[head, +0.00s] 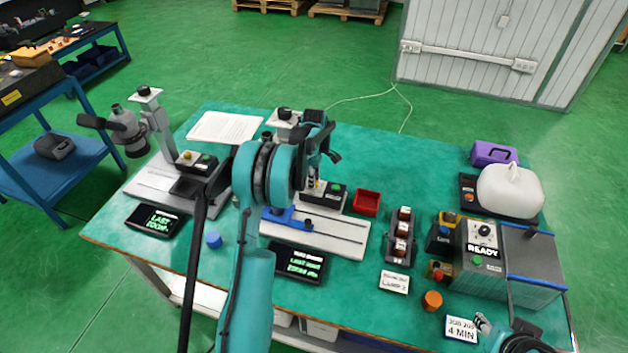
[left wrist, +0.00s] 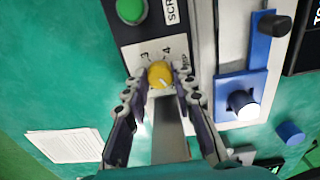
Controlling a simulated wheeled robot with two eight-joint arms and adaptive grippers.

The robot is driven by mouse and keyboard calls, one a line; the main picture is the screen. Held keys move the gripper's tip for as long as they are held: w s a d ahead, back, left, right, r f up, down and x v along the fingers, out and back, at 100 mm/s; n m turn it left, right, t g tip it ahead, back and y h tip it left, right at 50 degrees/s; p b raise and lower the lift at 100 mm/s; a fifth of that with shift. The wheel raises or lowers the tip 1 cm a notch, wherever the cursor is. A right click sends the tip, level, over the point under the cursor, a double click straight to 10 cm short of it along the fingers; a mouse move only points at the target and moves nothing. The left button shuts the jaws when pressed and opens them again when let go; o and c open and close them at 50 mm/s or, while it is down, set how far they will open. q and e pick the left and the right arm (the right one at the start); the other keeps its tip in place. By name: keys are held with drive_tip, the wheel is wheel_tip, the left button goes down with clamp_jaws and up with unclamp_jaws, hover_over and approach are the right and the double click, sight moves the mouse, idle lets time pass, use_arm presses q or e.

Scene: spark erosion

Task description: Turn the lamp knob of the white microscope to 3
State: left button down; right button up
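The white microscope (head: 282,121) stands mid-table in the head view, partly hidden behind my left arm. Its dark control box carries a green button (left wrist: 131,10) and the yellow lamp knob (left wrist: 160,74) in the left wrist view. The numbers 3 and 4 are printed beside the knob; a pale mark shows on it, but its exact setting is unclear. My left gripper (left wrist: 159,76) has one fingertip on each side of the knob, apparently touching it. In the head view this gripper is mostly hidden by its own arm. My right gripper (head: 484,324) is at the bottom right, its opening unclear.
A second, grey microscope (head: 125,130) stands at the left. A blue slide part (left wrist: 242,103) and a loose blue cap (left wrist: 290,133) are near the base. A red tray (head: 366,203), a rack of jars (head: 402,237) and a control unit (head: 483,240) stand to the right.

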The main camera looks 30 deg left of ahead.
use_arm(q)
drive_tip(key=shift+m, duration=0.3)
drive_tip(key=m, duration=1.2)
drive_tip(key=shift+m, duration=2.3)
drive_tip(key=c, duration=1.3)
unclamp_jaws()
drive_tip(key=shift+o, duration=0.2)
